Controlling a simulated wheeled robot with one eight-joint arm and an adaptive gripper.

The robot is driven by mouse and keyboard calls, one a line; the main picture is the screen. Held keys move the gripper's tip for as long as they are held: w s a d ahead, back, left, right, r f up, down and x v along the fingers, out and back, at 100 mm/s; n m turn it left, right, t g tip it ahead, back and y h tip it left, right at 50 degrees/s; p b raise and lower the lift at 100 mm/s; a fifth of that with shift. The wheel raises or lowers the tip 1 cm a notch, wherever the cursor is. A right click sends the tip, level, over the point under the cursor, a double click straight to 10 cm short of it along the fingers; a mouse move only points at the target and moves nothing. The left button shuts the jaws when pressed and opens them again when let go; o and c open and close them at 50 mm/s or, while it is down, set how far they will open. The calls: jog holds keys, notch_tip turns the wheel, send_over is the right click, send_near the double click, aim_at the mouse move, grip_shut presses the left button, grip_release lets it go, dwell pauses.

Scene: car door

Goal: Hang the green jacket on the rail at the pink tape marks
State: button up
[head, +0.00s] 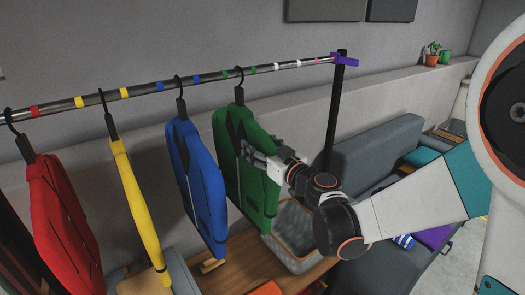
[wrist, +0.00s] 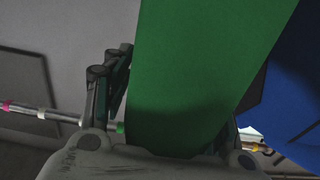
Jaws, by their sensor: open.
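The green jacket (head: 247,165) hangs on the rail (head: 150,88) from a black hanger, its hook between two green tape marks. It is the rightmost of the hanging jackets. A pink tape mark (head: 318,61) is farther right, near the purple rail end; a pink mark also shows at the left edge of the wrist view (wrist: 5,106). My gripper (head: 258,158) is at the right edge of the green jacket, below its shoulder. In the wrist view, the green jacket (wrist: 205,70) lies between the open fingers (wrist: 165,125); contact cannot be told.
A blue jacket (head: 196,185) hangs just left of the green one, then a yellow (head: 138,200) and a red jacket (head: 62,215). The rail is empty right of the green jacket, up to the black post (head: 335,110). A basket (head: 290,240) stands below.

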jog(key=shift+c, duration=0.5)
grip_shut()
jog(key=shift+r, duration=0.1)
jog(key=shift+r, duration=0.1)
jog(key=shift+r, duration=0.2)
jog(key=shift+f, duration=0.1)
jog(key=shift+f, duration=0.3)
